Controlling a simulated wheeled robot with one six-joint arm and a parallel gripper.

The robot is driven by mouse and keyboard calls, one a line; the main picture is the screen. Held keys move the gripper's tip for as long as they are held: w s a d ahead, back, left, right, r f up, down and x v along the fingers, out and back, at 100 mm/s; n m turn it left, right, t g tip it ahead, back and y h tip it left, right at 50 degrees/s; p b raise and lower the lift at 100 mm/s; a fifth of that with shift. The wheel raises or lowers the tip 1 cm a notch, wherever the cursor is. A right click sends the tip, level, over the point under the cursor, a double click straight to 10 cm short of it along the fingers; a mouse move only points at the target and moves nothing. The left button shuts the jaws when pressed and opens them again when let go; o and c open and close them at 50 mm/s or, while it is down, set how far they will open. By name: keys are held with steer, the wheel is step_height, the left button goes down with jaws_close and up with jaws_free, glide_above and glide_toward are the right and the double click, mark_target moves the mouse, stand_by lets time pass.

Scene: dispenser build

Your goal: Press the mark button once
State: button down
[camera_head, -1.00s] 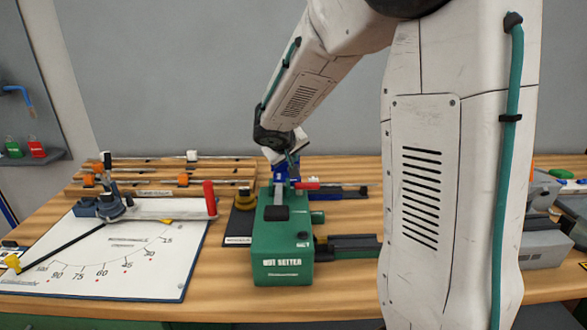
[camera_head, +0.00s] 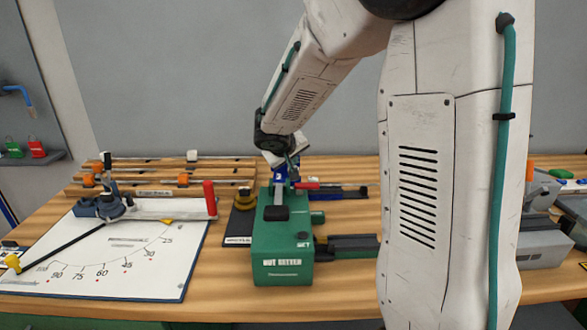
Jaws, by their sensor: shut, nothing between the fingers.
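I cannot read a label saying "mark" on any button in the head view. A green machine labelled as a nut setter (camera_head: 283,268) stands at the middle front of the table, with a small dark button (camera_head: 302,235) by the word SET and a black pad (camera_head: 276,213) on top. My gripper (camera_head: 292,174) is small and partly hidden at the machine's far end, beside a blue part (camera_head: 279,172) and a red-handled lever (camera_head: 306,185). It looks shut and empty. I cannot tell whether it touches anything there.
A white board with an angle scale (camera_head: 150,270) lies at left, carrying a red-handled lever tool (camera_head: 209,198). Wooden racks with rods (camera_head: 165,178) stand behind it. A black rail (camera_head: 350,247) and grey equipment (camera_head: 545,250) are at right. My arm hides much of the right side.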

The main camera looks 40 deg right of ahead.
steer(key=shift+f, duration=0.7)
stand_by(0.6)
steer(key=shift+r, duration=1.15)
steer(key=shift+r, duration=2.5)
